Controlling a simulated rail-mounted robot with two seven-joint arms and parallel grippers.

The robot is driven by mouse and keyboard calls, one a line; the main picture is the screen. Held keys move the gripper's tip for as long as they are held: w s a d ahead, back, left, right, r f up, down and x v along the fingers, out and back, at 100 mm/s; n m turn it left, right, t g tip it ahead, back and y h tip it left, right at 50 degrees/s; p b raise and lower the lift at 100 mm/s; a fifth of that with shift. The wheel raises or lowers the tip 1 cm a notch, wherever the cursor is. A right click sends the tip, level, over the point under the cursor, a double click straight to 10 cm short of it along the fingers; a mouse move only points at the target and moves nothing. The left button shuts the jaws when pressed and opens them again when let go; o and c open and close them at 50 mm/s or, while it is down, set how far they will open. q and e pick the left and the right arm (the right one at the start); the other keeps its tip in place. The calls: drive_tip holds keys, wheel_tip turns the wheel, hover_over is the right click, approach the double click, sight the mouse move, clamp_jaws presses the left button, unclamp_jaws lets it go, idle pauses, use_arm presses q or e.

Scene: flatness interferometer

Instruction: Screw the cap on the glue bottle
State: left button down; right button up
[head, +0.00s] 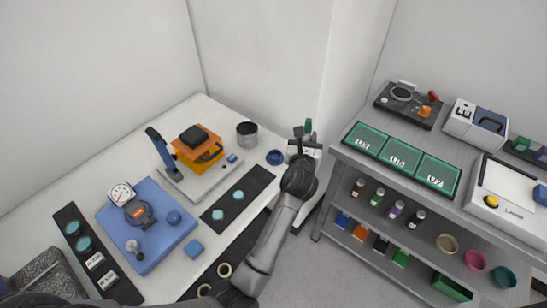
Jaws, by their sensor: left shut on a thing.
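My left arm comes in from the lower left, and its left gripper (299,134) is at the right end of the white bench, over a small white holder (310,152). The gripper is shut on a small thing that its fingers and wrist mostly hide. A green upright piece (308,126) and a blue one show just behind the fingers. I cannot tell whether either is the glue bottle or its cap. Several small capped bottles, including a green one (378,196) and a purple one (396,209), stand on the grey rack's middle shelf. My right gripper is not in view.
A blue round dish (275,158) and a grey cup (247,133) stand left of the gripper. An orange device (201,155) and a blue plate with a dial gauge (121,193) are further left. The grey rack (345,153) stands close on the right.

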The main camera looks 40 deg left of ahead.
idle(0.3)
use_arm(q)
drive_tip(key=a+f+b, duration=0.1)
drive_tip(key=a+f, duration=0.6)
drive_tip(key=a, duration=0.4)
drive_tip(key=shift+a, duration=0.3)
drive_tip(key=shift+s+b, duration=0.1)
drive_tip(key=shift+b, duration=0.2)
drive_tip(key=shift+f+b, duration=0.8)
drive_tip(key=shift+f, duration=1.2)
drive_tip(key=shift+f, duration=0.1)
drive_tip(key=shift+f+b, duration=0.35)
drive_tip(key=shift+f, duration=0.15)
drive_tip(key=c, duration=0.8)
unclamp_jaws()
drive_tip(key=shift+r, duration=0.1)
